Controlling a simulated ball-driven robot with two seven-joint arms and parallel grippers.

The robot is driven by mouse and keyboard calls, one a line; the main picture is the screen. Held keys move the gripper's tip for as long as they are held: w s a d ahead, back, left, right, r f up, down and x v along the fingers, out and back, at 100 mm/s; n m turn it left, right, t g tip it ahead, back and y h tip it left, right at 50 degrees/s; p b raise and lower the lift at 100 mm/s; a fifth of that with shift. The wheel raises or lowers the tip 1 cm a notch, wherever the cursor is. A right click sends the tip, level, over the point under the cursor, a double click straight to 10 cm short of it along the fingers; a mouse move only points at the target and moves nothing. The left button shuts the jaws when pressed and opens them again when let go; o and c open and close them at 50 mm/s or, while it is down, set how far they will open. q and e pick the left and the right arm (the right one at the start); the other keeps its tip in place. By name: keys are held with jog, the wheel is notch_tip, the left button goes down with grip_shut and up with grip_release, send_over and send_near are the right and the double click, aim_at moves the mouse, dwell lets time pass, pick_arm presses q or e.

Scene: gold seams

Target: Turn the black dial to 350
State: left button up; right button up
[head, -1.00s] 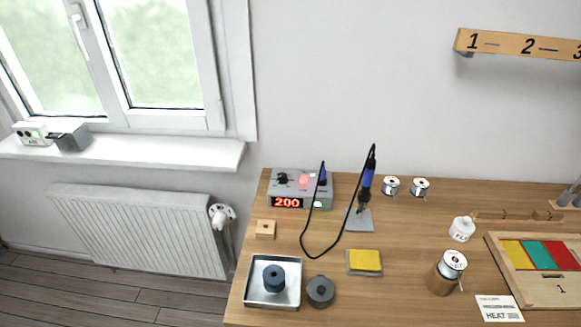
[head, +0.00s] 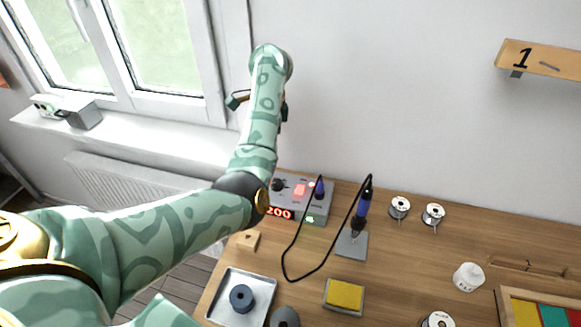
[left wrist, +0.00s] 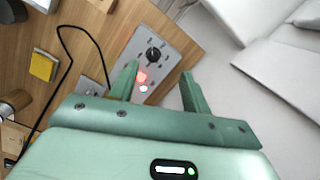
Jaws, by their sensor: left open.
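The black dial (head: 278,185) sits on the top of the grey soldering station (head: 318,208), whose red display (head: 279,212) reads 200. My left arm rises in front of the station's left side in the head view; its hand is up against the wall area, mostly hidden behind my arm. In the left wrist view my left gripper (left wrist: 160,70) is open and empty, above the station and apart from it. The dial (left wrist: 153,55) shows beyond and between the fingertips, with a red light (left wrist: 141,77) near the left finger. My right gripper is in neither view.
A black cable loops from the station to the blue-handled iron (head: 363,205) in its stand. The window sill is at left.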

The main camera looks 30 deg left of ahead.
pick_arm(q)
jog(key=w+d+h, duration=0.1)
jog(key=d, duration=0.1)
jog(key=b, duration=0.8)
send_near(277, 181)
jog(key=shift+t, duration=0.3)
jog(key=f, duration=0.9)
jog(key=shift+s, duration=0.25)
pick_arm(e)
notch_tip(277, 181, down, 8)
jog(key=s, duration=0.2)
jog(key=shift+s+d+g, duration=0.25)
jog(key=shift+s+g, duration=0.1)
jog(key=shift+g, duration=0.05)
pick_arm(q)
jog(key=shift+r, duration=0.1)
jog(key=c, duration=1)
